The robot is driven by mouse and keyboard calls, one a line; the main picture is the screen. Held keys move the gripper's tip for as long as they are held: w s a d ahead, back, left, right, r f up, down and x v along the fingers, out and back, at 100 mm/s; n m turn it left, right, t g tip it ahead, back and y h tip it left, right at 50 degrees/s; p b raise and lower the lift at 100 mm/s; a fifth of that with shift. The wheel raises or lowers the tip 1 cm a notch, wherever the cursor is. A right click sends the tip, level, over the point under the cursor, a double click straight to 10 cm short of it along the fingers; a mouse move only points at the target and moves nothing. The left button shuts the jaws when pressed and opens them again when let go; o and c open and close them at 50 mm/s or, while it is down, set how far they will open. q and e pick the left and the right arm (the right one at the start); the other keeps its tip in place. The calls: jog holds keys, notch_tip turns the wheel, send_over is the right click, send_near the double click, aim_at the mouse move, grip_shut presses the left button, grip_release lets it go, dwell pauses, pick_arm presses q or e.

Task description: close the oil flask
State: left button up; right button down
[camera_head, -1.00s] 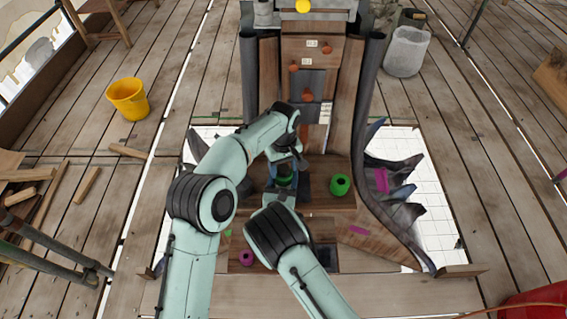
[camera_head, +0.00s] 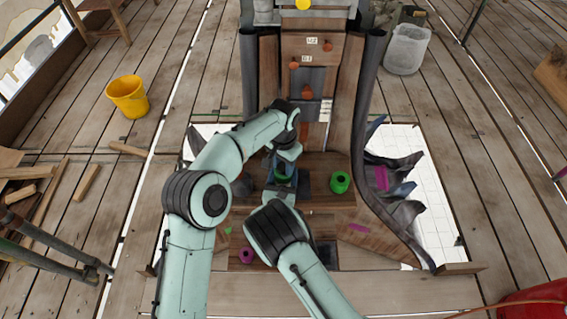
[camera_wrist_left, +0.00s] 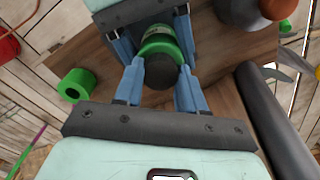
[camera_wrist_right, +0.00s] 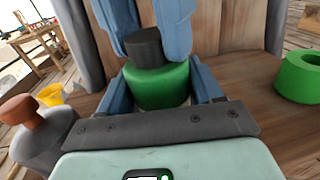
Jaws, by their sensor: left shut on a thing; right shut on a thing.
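The oil flask has a green, round body (camera_wrist_right: 163,86) and a dark round cap (camera_wrist_right: 147,47). In the right wrist view the cap sits at the top of the body, upright; I cannot tell whether it is fully seated. My right gripper (camera_wrist_right: 160,92) is shut on the green body from both sides. My left gripper (camera_wrist_left: 161,85) is shut on the dark cap (camera_wrist_left: 164,72) from above, its fingers close to the right gripper's. In the head view the flask (camera_head: 284,174) is mostly hidden between my two grippers.
A green ring-shaped piece (camera_head: 340,182) lies right of the flask on the wooden deck. A magenta ring (camera_head: 246,255) lies lower left. A dark vessel with an orange knob (camera_wrist_right: 25,110) stands nearby. Wooden panels (camera_head: 304,80) rise behind; a yellow bucket (camera_head: 128,97) stands far left.

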pick_arm(q)
jog(key=o, duration=1.2)
jog(key=shift+c, duration=0.2)
jog(key=shift+r, duration=0.1)
jog(key=shift+r, duration=2.2)
jog(key=shift+c, duration=0.4)
jog(key=shift+s+d+r+n, duration=0.15)
jog(key=shift+d+r+n, duration=0.1)
jog(key=shift+r+n, duration=0.3)
jog(key=shift+a+r+n, duration=0.15)
jog(key=shift+r+n, duration=0.4)
jog(key=shift+r, duration=0.05)
jog(key=shift+a+r+n, duration=0.15)
jog(key=shift+r+n, duration=0.35)
jog(key=shift+r, duration=0.1)
